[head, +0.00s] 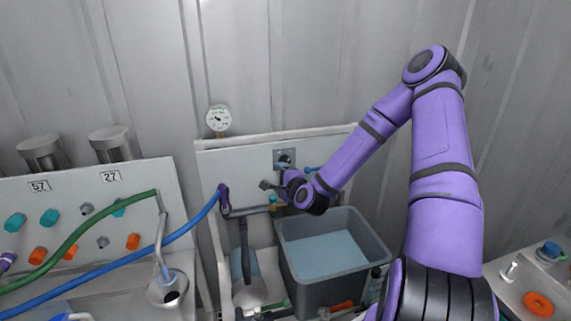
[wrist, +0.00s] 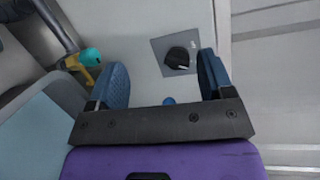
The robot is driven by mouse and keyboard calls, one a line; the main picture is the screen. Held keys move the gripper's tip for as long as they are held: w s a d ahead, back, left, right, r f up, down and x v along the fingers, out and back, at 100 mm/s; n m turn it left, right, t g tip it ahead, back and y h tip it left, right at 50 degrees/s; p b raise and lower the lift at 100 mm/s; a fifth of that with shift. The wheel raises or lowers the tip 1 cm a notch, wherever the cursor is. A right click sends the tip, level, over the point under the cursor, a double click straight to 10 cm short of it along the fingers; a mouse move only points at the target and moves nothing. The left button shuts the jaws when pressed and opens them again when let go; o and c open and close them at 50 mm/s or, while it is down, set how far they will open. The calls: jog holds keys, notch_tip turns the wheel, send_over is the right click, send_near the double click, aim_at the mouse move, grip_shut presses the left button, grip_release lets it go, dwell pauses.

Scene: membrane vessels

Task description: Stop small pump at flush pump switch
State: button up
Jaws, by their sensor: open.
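The flush pump switch is a black rotary knob (wrist: 180,57) on a square grey plate (wrist: 166,45) fixed to the pale panel. In the head view the switch plate (head: 281,155) shows just above my gripper (head: 276,181), which partly covers its lower edge. In the wrist view my gripper (wrist: 162,75) is open and empty, its two blue-padded fingers wide apart. The knob appears between the fingers, nearer the right one, and I see no contact. The knob's exact pointer direction is too small to tell. I cannot tell which part is the small pump.
A grey tub of water (head: 330,250) stands below my arm. A valve with a teal knob (wrist: 91,57) is left of the fingers. A pressure gauge (head: 218,118) rises above the panel. Green (head: 90,225) and blue (head: 120,265) hoses cross the left side.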

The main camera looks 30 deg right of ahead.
aim_at(286, 161)
jog(key=d+f+m+t+h, duration=0.1)
jog(key=d+m+h, duration=0.35)
jog(key=m, duration=0.25)
jog(key=x, duration=1)
jog(key=shift+s+d, duration=0.1)
jog(key=shift+d, duration=0.05)
jog(key=c, duration=0.9)
